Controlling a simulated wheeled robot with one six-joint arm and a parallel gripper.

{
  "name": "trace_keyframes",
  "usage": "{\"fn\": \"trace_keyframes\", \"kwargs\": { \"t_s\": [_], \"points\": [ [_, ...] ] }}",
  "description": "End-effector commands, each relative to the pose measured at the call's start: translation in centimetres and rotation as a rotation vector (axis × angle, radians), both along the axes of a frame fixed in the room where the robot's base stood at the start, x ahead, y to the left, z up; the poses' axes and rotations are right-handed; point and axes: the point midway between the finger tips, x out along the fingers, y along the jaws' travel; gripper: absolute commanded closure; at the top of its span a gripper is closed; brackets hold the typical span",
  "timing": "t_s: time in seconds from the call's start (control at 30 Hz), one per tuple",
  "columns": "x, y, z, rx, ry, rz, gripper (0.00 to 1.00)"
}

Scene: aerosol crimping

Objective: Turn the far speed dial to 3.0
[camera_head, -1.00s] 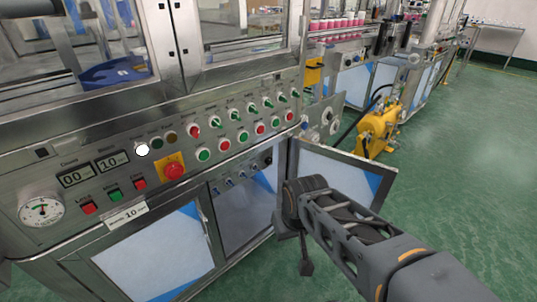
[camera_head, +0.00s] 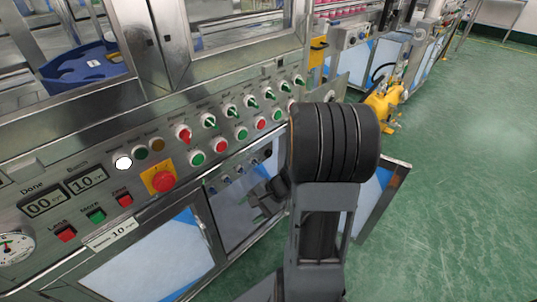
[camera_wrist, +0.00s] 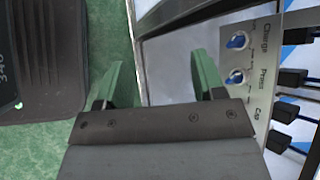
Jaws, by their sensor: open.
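A panel inside the open cabinet carries several small blue knobs (camera_head: 225,180). In the wrist view, two blue knobs, an upper one (camera_wrist: 237,40) and a lower one (camera_wrist: 236,76), sit on a grey plate (camera_wrist: 262,75) labelled Charge, Press and Cap. I cannot tell which knob is the far speed dial, and no scale value is readable. My gripper (camera_wrist: 158,78) is open and empty, its two green fingers left of the plate and apart from the knobs. In the head view my gripper (camera_head: 258,196) is in front of the cabinet opening, partly hidden by my arm.
The upper console has several green and red buttons, switches and a red emergency stop (camera_head: 163,181). An open cabinet door (camera_head: 385,200) stands right of the opening, partly behind my arm. Black fittings (camera_wrist: 290,78) stick out right of the plate. Green floor is free at right.

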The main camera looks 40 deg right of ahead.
Motion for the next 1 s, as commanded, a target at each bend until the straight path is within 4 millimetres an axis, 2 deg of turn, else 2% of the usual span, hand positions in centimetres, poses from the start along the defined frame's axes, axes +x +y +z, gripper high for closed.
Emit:
{"fn": "trace_keyframes", "kwargs": {
  "t_s": [0.1, 0.2, 0.33, 0.5, 0.6, 0.77, 0.87, 1.0],
  "points": [
    [3.1, -3.1, -1.1, 0.189, -0.071, -0.332, 0.37],
    [5.3, -6.5, -1.6, 0.275, -0.164, -0.578, 0.37],
    [6.9, -11.2, -2.2, 0.308, -0.286, -0.842, 0.37],
    [7.5, -16.0, -2.4, 0.273, -0.419, -1.072, 0.37],
    [7.6, -17.8, -2.3, 0.238, -0.478, -1.145, 0.37],
    [8.0, -19.3, -2.1, 0.192, -0.535, -1.193, 0.37],
    [9.1, -19.6, -2.4, 0.179, -0.549, -1.197, 0.37],
    [11.4, -19.9, -3.0, 0.179, -0.55, -1.197, 0.37]
  ]
}}
